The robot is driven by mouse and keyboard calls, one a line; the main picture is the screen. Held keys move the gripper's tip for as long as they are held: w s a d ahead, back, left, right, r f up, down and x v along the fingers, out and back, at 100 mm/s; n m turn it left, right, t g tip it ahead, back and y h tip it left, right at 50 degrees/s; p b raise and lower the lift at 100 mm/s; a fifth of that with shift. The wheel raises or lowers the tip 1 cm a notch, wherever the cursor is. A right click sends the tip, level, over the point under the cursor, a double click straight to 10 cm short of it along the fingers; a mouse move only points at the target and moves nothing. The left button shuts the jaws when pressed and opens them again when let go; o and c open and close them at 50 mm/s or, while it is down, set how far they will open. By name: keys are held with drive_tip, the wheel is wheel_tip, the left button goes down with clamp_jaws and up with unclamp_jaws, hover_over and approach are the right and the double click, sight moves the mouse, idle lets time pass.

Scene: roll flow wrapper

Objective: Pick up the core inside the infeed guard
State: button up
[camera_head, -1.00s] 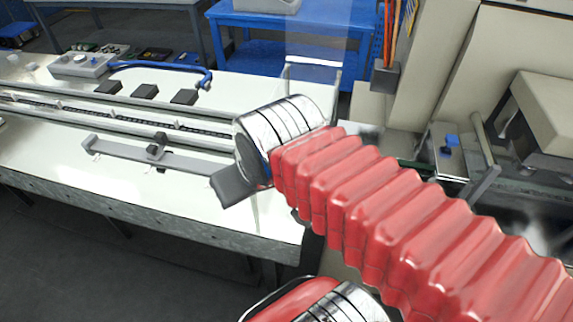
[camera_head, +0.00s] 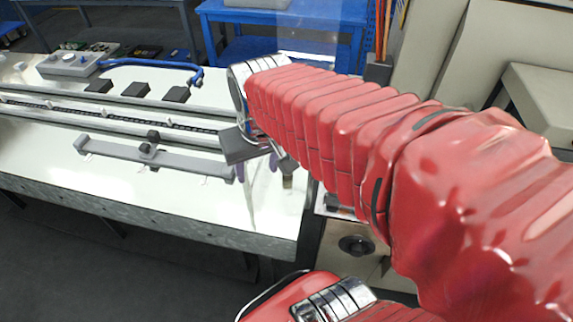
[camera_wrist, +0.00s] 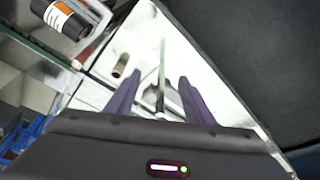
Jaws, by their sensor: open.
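A small brownish, tube-like piece (camera_wrist: 121,66), which looks like the core, lies on the white top left of my fingers in the wrist view. In the head view a small brownish end (camera_head: 287,182) shows below my wrist; it may be the same piece. A thin upright edge (camera_wrist: 162,62), perhaps the clear infeed guard, shows between the fingertips' lines in the wrist view. My gripper (camera_wrist: 160,82) is open with its two purple fingers apart and nothing between them that I can see held. In the head view the fingers (camera_head: 258,168) are partly hidden by my arm.
A dark roll with an orange label (camera_wrist: 65,18) is at the upper left in the wrist view. A grey rail (camera_head: 110,150) and a chain conveyor (camera_head: 110,117) run along the white table. Beige machine housings (camera_head: 540,95) stand at the right.

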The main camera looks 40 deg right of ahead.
drive_tip(key=w+d+f+m+g, duration=0.1)
drive_tip(key=w+d+f+m, duration=0.1)
drive_tip(key=w+d, duration=0.3)
drive_tip(key=w+d+f+m+g, duration=0.2)
drive_tip(key=w+d, duration=0.3)
drive_tip(key=d, duration=0.4)
drive_tip(key=shift+d+f+m+y, duration=0.2)
drive_tip(key=shift+d+m+y, duration=0.1)
drive_tip(key=shift+m, duration=0.5)
drive_tip(key=shift+f, duration=0.1)
wheel_tip(320, 180, down, 8)
drive_tip(key=shift+f, duration=0.25)
drive_tip(key=shift+s+d+f, duration=0.1)
drive_tip(key=shift+f, duration=2.5)
drive_tip(key=shift+c, duration=0.5)
